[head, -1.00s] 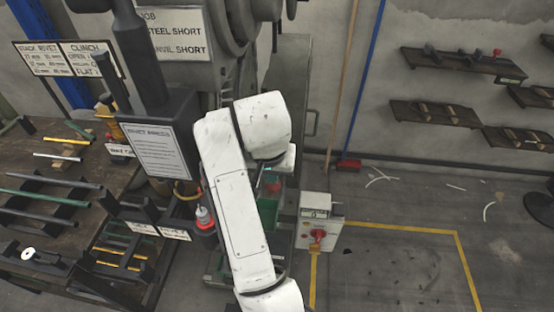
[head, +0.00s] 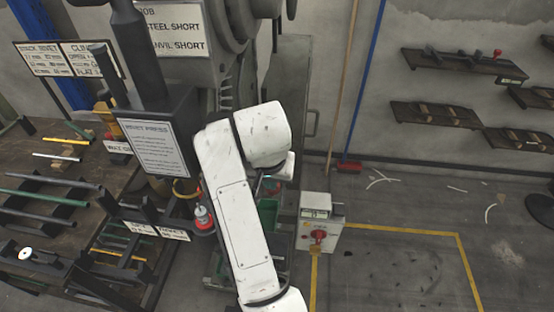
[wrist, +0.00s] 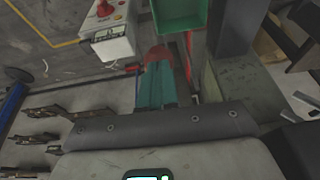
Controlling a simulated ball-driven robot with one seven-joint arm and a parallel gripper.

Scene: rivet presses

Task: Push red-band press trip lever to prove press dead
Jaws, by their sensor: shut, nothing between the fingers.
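The dark grey rivet press (head: 165,105) stands at the left centre in the head view, with a printed rivet press sheet on its front. I cannot pick out its trip lever or a red band for certain; my white arm covers the area right of the press. My gripper (wrist: 158,58) shows in the wrist view as teal fingers with red tips, shut and empty. In the head view it is mostly hidden behind my arm. A white control box (head: 318,235) with a red knob stands right of the arm and also shows in the wrist view (wrist: 108,30).
A green bin (head: 268,212) is behind my arm and shows in the wrist view (wrist: 180,12). A red and silver bottle-like item (head: 203,217) is left of the arm. A bench (head: 100,180) with rods fills the left.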

